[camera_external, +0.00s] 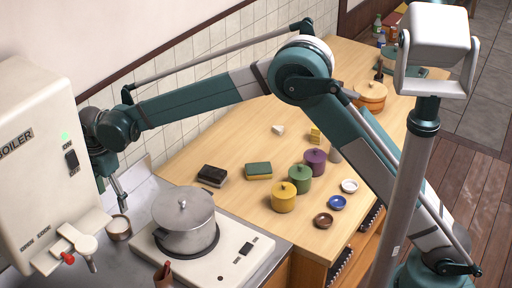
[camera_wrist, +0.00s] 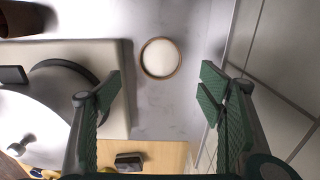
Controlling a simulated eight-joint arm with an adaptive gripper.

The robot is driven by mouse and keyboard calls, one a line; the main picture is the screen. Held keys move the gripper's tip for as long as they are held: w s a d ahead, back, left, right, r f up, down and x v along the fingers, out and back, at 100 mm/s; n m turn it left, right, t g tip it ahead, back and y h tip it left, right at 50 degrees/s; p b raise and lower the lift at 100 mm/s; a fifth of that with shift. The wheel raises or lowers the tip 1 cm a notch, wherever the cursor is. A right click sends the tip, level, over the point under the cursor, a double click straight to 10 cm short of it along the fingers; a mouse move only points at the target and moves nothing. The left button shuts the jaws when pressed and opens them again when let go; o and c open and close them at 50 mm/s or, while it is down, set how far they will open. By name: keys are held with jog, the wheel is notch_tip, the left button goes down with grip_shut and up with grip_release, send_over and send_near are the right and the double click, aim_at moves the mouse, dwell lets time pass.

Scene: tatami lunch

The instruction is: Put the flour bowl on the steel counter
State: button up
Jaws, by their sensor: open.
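The flour bowl (camera_external: 119,227) is a small brown bowl with white contents. It stands upright on the grey steel counter (camera_external: 148,196), left of the pot. In the wrist view the bowl (camera_wrist: 160,58) lies on the bare steel (camera_wrist: 190,105), between and beyond the two green fingers. My gripper (camera_external: 122,205) is just above the bowl in the external view. In the wrist view my gripper (camera_wrist: 160,90) has its fingers spread wide, with nothing between the pads. The bowl's underside is hidden.
A steel pot (camera_external: 185,222) on a white hot plate (camera_external: 225,254) stands close right of the bowl. The white boiler (camera_external: 40,150) with its taps is close on the left. The wooden table (camera_external: 240,210) holds sponges, coloured pots and small bowls.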

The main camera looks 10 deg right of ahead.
jog(key=w+d+r+n+t+y, duration=0.1)
jog(key=w+d+r, duration=0.4)
jog(key=d, duration=0.6)
jog(key=w+d+r+n, duration=0.1)
jog(key=w+d+r, duration=0.3)
jog(key=d+r, duration=0.6)
jog(key=w+d+r+n+t+y, duration=0.1)
jog(key=w+d+r, duration=0.3)
jog(key=d, duration=0.9)
jog(key=d+r+n, duration=0.1)
jog(key=d+r, duration=0.3)
jog(key=d, duration=0.9)
jog(key=s+d+r+n+t, duration=0.1)
jog(key=s+d, duration=0.3)
jog(key=d, duration=0.7)
jog(key=s+d+r+n+t, duration=0.15)
jog(key=s+d, duration=0.25)
jog(key=d, duration=0.8)
jog(key=s+d+f+n+t+h, duration=0.1)
jog(key=s+d+f, duration=0.2)
jog(key=s+d, duration=0.4)
jog(key=s+d+f+n+t+h, duration=0.1)
jog(key=s+d+f, duration=0.3)
jog(key=s+d, duration=0.3)
jog(key=d, duration=0.2)
jog(key=shift+d+f+t, duration=0.15)
jog(key=shift+d+t, duration=0.15)
jog(key=shift+t, duration=0.05)
